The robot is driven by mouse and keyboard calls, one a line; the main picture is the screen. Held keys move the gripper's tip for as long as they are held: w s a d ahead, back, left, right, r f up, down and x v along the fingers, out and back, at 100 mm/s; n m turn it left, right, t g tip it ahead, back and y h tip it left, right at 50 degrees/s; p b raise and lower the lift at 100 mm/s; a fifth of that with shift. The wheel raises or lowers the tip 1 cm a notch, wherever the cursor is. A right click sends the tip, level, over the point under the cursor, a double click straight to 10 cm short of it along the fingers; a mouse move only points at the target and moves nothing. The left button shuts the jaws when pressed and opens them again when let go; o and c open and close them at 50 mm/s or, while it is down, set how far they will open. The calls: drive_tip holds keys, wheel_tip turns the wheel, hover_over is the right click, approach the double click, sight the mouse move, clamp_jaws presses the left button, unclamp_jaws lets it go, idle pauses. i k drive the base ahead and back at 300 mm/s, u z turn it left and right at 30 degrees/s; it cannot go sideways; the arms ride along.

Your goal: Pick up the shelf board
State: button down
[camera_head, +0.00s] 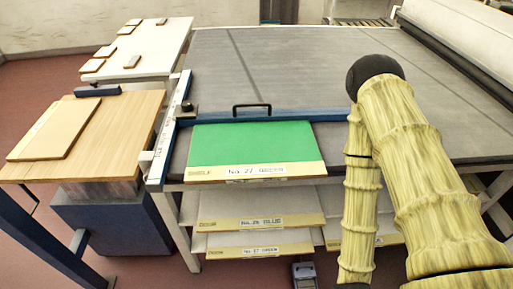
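A flat board with a green top (252,139) and a pale front edge lies at the near edge of the large grey table. Its front edge carries lettering at the left that seems to read "SHELF" and a white label with "No. 27"; the smaller print is unclear. A blue bar with a black handle (252,107) runs along its far side. My arm, with a yellow bamboo-like pattern, rises at the right and bends at a black joint, apart from the green board in the picture. My gripper is outside the picture.
More labelled boards (259,220) lie on levels below the grey table (300,65). A wooden side table (125,110) at the left bears a pale board (45,130). A white table (165,50) behind holds several small pieces. A long roller (470,45) lies at the right.

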sight(268, 151)
drive_tip(key=u, duration=1.95)
drive_tip(key=k, duration=1.2)
drive_tip(key=z, duration=1.25)
